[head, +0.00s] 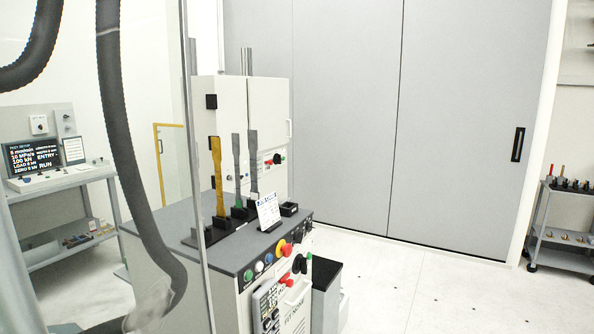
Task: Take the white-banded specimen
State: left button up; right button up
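Several flat dogbone specimens stand upright in a row in dark holders on the grey-topped bench (222,258). One specimen is yellow (219,175), one is grey (236,165) and one is darker grey (252,155). A pale patch shows low on the darker grey one, but I cannot tell if it is a white band. The holder by the middle specimen has a green part. A small white card (268,211) stands in front of them. Neither of my grippers is in view.
A transparent panel edge and dark hoses (122,130) cross the left side in front of the bench. A shelf with a display (35,155) stands at left. Buttons (268,258) line the bench front. A cart (566,230) stands far right. The floor (430,290) between is clear.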

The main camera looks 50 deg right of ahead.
aim_at(254, 193)
jog(key=z, duration=1.4)
jog(key=i+l+u, duration=0.35)
jog(key=i+l, duration=0.15)
jog(key=l, duration=0.15)
jog(key=i+l+u, duration=0.15)
jog(key=l, duration=0.2)
jog(key=i+l+u, duration=0.15)
jog(key=i+l, duration=0.1)
jog(key=l, duration=0.1)
